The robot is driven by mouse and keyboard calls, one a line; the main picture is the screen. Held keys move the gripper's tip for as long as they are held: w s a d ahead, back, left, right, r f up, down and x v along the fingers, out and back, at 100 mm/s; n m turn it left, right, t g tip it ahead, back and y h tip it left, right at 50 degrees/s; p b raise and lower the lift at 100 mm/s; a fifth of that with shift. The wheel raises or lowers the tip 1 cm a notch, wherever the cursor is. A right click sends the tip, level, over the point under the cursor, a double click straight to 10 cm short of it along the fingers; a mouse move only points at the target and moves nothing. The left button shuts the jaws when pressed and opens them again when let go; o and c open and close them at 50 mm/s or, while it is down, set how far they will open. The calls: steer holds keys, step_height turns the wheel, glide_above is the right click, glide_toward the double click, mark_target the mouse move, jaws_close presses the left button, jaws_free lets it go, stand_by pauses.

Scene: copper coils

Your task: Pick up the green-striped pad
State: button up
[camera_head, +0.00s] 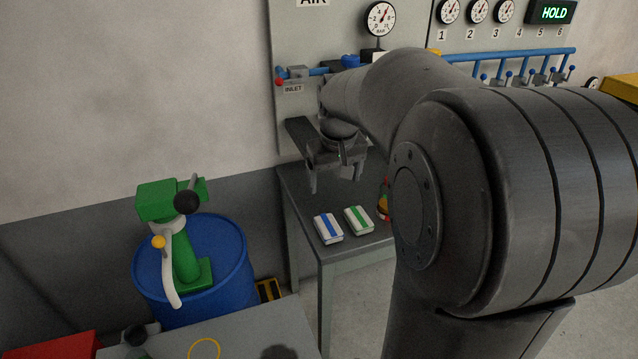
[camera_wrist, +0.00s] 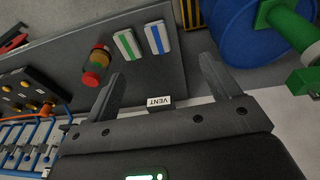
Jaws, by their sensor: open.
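The green-striped pad (camera_head: 359,220) is a white block with a green band, lying flat on the grey side table (camera_head: 290,205). It also shows in the wrist view (camera_wrist: 127,44). A similar pad with a blue stripe (camera_head: 328,229) lies just left of it in the head view and also appears in the wrist view (camera_wrist: 157,38). My gripper (camera_head: 336,185) is open and empty, above the table and behind the pads in the head view. In the wrist view its two fingers (camera_wrist: 158,90) are spread, with the pads beyond them and apart from them.
A red and yellow stacked item (camera_head: 384,200) stands right of the pads, partly hidden by my arm. A blue drum (camera_head: 215,265) with a green tool (camera_head: 183,245) stands left of the table. The wall panel (camera_head: 300,60) with gauges and blue pipes rises behind.

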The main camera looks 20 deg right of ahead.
steer(key=w+d+f+g, duration=0.1)
steer(key=w+d+f, duration=0.6)
steer(key=w+d, duration=0.1)
steer(key=g, duration=0.1)
glide_above(359, 216)
steer(key=shift+y, duration=0.3)
steer(key=f, duration=1.3)
steer(key=shift+w+d, duration=0.25)
steer(key=f, duration=0.4)
steer(key=shift+s+a+f, duration=0.15)
steer(key=shift+s+a, duration=0.15)
steer(key=shift+a, duration=0.1)
steer(key=shift+f, duration=0.5)
steer(key=shift+c, duration=0.5)
steer(key=c, duration=1)
steer(key=shift+o, duration=0.2)
steer(key=shift+r, duration=0.15)
